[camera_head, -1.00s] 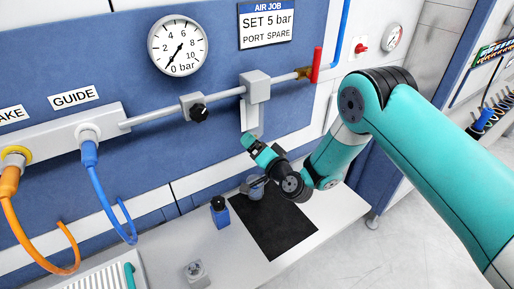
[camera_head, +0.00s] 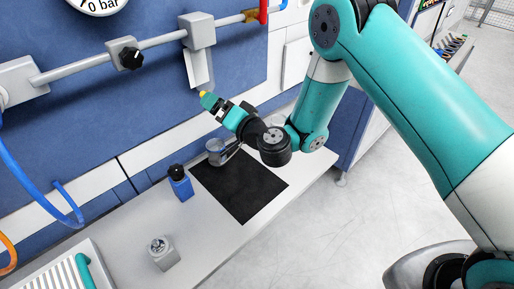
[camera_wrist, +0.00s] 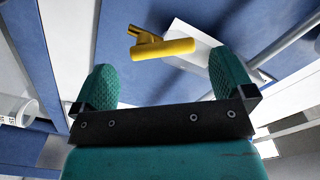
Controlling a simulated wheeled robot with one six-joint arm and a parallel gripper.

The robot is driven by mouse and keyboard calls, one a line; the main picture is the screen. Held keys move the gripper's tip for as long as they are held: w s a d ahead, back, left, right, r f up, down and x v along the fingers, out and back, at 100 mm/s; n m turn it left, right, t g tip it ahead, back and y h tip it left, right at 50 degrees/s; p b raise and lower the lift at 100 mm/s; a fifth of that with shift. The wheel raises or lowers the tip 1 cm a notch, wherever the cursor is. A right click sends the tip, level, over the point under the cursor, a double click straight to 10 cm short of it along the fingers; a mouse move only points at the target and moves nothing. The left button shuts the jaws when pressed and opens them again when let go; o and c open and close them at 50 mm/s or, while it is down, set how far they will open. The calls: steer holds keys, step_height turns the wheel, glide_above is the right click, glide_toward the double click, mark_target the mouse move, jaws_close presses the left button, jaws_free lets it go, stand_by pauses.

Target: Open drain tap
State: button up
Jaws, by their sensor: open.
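The drain tap (camera_wrist: 163,48) is a small yellow handle with a short stub in the wrist view. It sits at the lower end of a white part (camera_wrist: 208,50). In the head view the yellow tap (camera_head: 202,94) shows as a small spot below the white hanging part (camera_head: 197,70) under the grey pipe block. My gripper (camera_wrist: 165,80) is open, with one green finger on each side of the picture. The tap lies ahead of the fingertips, between their lines, and seems untouched. In the head view my gripper (camera_head: 208,103) is just below the tap, its fingers hard to separate.
A grey cup (camera_head: 215,151) stands by a black mat (camera_head: 240,190) on the bench below my wrist. The grey pipe (camera_head: 85,62) with a black knob (camera_head: 128,53) runs along the wall.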

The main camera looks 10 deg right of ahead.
steer(key=b+v, duration=1.2)
steer(key=b, duration=0.3)
steer(key=shift+b, duration=0.4)
steer(key=shift+s+d, duration=0.1)
